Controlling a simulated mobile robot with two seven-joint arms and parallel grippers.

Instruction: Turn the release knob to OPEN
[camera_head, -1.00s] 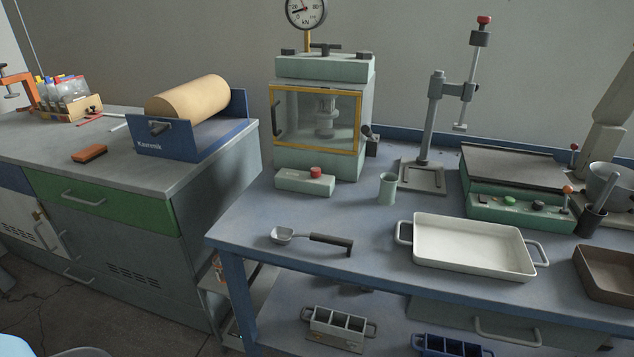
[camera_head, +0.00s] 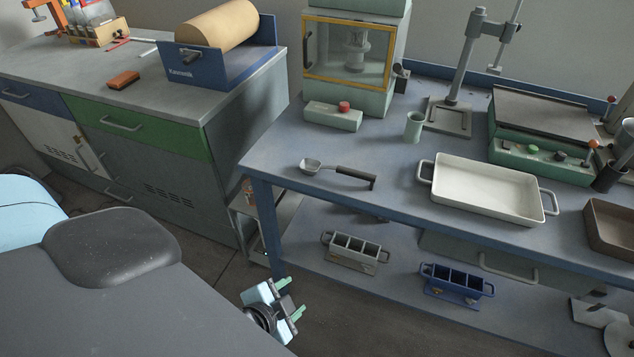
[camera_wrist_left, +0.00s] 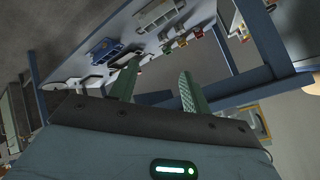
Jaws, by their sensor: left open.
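A pale green press with a yellow-framed window (camera_head: 349,47) stands at the back of the bench. A small dark knob-like part (camera_head: 402,73) sits on its right side; I cannot read any OPEN marking or tell its setting. My left gripper (camera_head: 291,299) is open and empty, low in front of the bench's left front leg, well away from the press. Its two green fingers stand apart in the left wrist view (camera_wrist_left: 160,75). My right gripper is not in view.
The blue front edge lies between my gripper and the press. The lower shelf holds moulds (camera_head: 355,251).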

